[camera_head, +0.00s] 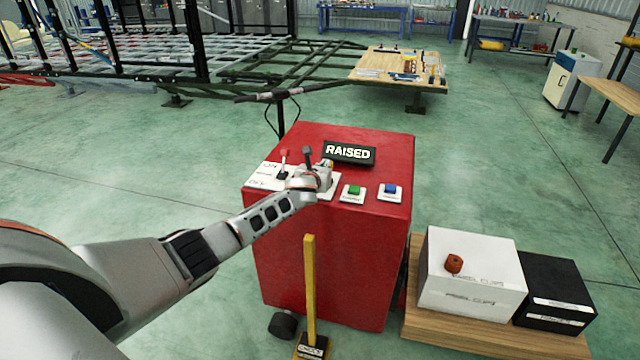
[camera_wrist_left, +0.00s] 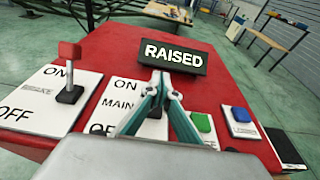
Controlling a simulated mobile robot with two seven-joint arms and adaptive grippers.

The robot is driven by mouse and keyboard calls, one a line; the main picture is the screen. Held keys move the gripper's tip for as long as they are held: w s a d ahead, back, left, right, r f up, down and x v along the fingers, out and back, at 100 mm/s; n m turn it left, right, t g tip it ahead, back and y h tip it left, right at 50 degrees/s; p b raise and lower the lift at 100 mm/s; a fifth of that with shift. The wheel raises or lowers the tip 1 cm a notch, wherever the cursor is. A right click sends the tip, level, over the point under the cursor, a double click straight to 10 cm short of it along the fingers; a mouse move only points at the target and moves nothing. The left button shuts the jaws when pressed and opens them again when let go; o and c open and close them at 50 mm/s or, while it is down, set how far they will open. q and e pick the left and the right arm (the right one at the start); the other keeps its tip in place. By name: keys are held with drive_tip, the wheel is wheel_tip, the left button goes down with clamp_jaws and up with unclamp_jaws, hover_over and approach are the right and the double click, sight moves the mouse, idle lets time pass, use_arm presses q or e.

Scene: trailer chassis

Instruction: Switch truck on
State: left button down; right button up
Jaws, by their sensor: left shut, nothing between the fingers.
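A red control box (camera_head: 335,250) stands in front of me, with switches and buttons on its sloped top. A red-knobbed lever (camera_wrist_left: 70,60) stands on a white ON/OFF plate at the left; it also shows in the head view (camera_head: 284,158). Beside it is a plate marked MAIN (camera_wrist_left: 118,104) with ON above; its switch is mostly hidden behind my fingers. My left gripper (camera_head: 322,172) is shut and empty over the MAIN plate. Its fingertips show in the wrist view (camera_wrist_left: 160,80), just below the black RAISED sign (camera_wrist_left: 173,56). I cannot tell whether they touch the switch.
A green button (camera_head: 357,190) and a blue button (camera_head: 391,191) lie right of my gripper. A yellow lever (camera_head: 310,285) stands before the box. A white box (camera_head: 470,280) and a black box (camera_head: 553,290) sit on a wooden board at right. The trailer frame (camera_head: 270,65) is behind.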

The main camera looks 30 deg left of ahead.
use_arm(q)
drive_tip(key=shift+w+a+r, duration=0.1)
drive_tip(key=shift+w, duration=0.25)
drive_tip(key=shift+w+r, duration=0.1)
drive_tip(key=shift+w, duration=0.35)
drive_tip(key=shift+w+a+b, duration=0.2)
drive_tip(key=shift+w+b, duration=0.1)
drive_tip(key=shift+w, duration=0.15)
drive_tip(key=shift+w+r, duration=0.1)
